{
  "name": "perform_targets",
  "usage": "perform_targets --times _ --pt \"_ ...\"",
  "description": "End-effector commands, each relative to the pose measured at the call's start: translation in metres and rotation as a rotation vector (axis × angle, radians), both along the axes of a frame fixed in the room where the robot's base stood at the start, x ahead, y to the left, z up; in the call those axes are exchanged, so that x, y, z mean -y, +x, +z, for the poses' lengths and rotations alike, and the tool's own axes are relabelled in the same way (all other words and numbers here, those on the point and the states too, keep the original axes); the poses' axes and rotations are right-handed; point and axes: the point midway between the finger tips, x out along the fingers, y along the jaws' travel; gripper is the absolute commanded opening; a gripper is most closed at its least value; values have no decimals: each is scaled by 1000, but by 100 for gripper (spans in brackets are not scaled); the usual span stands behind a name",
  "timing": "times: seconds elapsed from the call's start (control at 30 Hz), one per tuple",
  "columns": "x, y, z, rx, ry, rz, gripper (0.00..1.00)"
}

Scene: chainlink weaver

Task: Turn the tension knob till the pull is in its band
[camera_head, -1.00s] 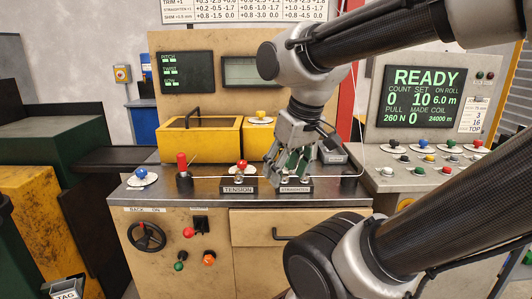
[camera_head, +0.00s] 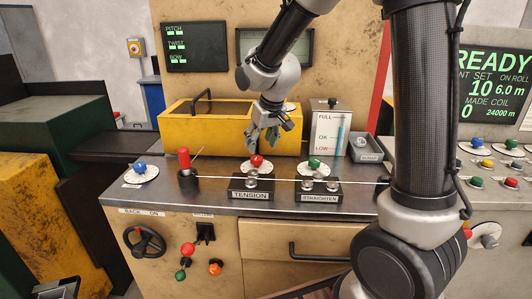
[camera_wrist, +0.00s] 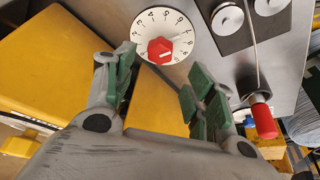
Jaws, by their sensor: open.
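The red tension knob (camera_head: 257,160) sits on a white numbered dial behind the TENSION plate (camera_head: 251,195). In the wrist view the knob (camera_wrist: 160,50) is six-sided, at the top centre, with its dial (camera_wrist: 185,24) around it. My gripper (camera_head: 264,137) is open and empty, just above and behind the knob. In the wrist view its green-padded fingers (camera_wrist: 163,66) stand apart to either side, with the knob between and beyond the tips; I see no contact. The console screen (camera_head: 490,85) is partly cut off, and its pull reading is hidden behind my arm.
A green knob (camera_head: 314,163) stands behind the STRAIGHTEN plate (camera_head: 322,198). A yellow box (camera_head: 190,135) is close behind my gripper. A red-handled post (camera_head: 184,160) stands left, with a wire running right. A FULL/OK/LOW gauge (camera_head: 329,125) stands behind the green knob.

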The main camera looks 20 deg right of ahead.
Motion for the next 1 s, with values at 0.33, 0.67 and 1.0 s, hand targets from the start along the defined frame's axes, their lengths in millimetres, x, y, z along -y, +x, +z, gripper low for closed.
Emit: perform_targets --times 0.33,0.67,1.0 --pt "-4 19 -52 -5 0 -4 55" --pt "-6 26 -67 -2 1 -3 55" --pt "-6 26 -67 -2 1 -3 17"
